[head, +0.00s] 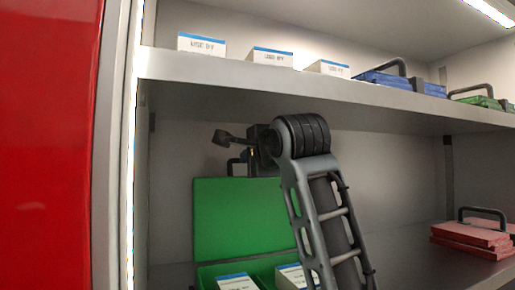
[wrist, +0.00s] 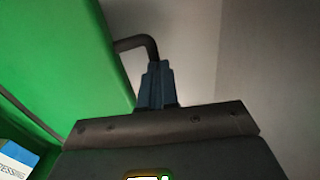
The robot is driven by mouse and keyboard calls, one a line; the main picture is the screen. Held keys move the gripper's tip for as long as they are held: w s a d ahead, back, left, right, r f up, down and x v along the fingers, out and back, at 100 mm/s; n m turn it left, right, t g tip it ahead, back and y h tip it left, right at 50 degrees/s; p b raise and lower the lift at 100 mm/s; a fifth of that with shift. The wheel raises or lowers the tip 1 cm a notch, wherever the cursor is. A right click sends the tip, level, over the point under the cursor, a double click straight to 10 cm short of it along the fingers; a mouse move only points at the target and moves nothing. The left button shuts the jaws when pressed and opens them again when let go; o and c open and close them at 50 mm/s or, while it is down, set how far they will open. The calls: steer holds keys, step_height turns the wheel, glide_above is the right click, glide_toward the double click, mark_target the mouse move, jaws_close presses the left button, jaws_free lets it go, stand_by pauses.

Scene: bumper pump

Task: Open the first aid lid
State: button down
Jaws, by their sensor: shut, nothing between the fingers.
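The green first aid lid (head: 237,215) stands raised, close to upright, at the back of the open green case (head: 207,272) on the lower shelf. White boxes with blue tops (head: 236,282) sit inside the case. The lid's dark handle (head: 231,163) shows at its top edge, partly hidden by my wrist. In the wrist view, my gripper (wrist: 157,72) is shut and empty, close beside the handle (wrist: 146,42), with the lid (wrist: 70,60) on the left. I cannot tell whether the fingers touch the handle.
The upper shelf (head: 330,92) hangs over my arm and carries white boxes (head: 201,45), a blue case (head: 400,82) and a green case (head: 483,101). A red case (head: 473,236) lies at the right. The lower shelf (head: 410,266) is clear between the cases.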

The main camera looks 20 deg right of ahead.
steer(key=shift+w+f, duration=0.1)
steer(key=shift+w, duration=1.35)
steer(key=shift+s, duration=0.15)
steer(key=s+b, duration=0.1)
steer(key=s, duration=0.6)
steer(key=shift+s+r, duration=0.25)
steer(key=shift+r, duration=0.05)
